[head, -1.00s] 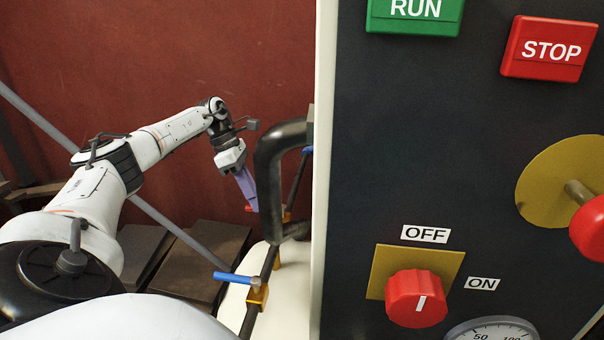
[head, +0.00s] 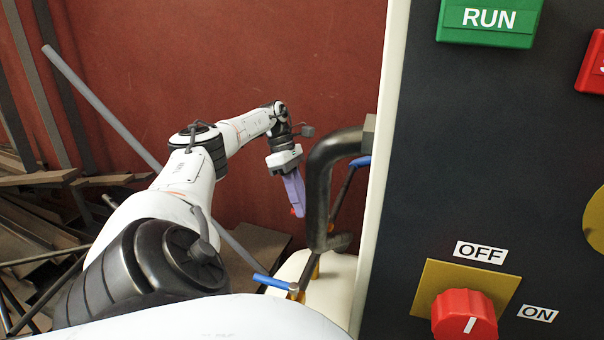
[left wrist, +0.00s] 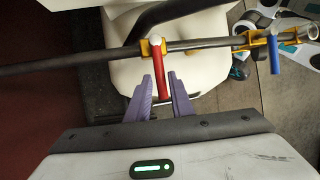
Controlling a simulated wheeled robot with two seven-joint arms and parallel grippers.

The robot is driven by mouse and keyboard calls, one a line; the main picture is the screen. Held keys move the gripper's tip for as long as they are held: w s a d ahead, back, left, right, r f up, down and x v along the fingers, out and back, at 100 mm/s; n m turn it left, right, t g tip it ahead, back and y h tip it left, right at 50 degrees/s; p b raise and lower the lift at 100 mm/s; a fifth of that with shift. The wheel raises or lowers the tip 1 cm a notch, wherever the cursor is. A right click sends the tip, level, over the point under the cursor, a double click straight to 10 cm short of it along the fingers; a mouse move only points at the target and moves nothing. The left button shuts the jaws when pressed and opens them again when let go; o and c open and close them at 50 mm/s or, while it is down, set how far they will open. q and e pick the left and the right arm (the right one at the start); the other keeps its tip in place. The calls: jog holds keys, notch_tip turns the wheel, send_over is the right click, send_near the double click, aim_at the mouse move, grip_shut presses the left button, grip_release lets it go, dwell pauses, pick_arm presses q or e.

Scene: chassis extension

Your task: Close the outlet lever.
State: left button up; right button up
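A red lever (left wrist: 158,70) hangs from a brass-coloured valve on a dark pipe (left wrist: 95,60) in the left wrist view. My left gripper (left wrist: 160,78) has its two purple fingers apart, one on each side of this lever, with gaps visible. A blue lever (left wrist: 275,54) sits farther right on the same pipe. In the head view my left gripper (head: 293,196) is left of a thick black handle (head: 318,190), and a red tip (head: 292,211) shows by its fingers. A blue lever (head: 272,282) is lower down. No label shows which is the outlet lever. My right gripper is out of view.
The dark control panel (head: 480,150) fills the right side, with a green RUN button (head: 490,18) and a red OFF/ON knob (head: 465,315). A white rounded tank (head: 330,285) is below the pipe. Beams and planks (head: 40,210) lie at left.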

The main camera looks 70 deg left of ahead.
pick_arm(q)
jog(key=shift+o, duration=1)
jog(key=p+v, duration=0.3)
jog(key=v, duration=0.4)
jog(key=shift+r, duration=0.3)
jog(key=shift+a, duration=0.1)
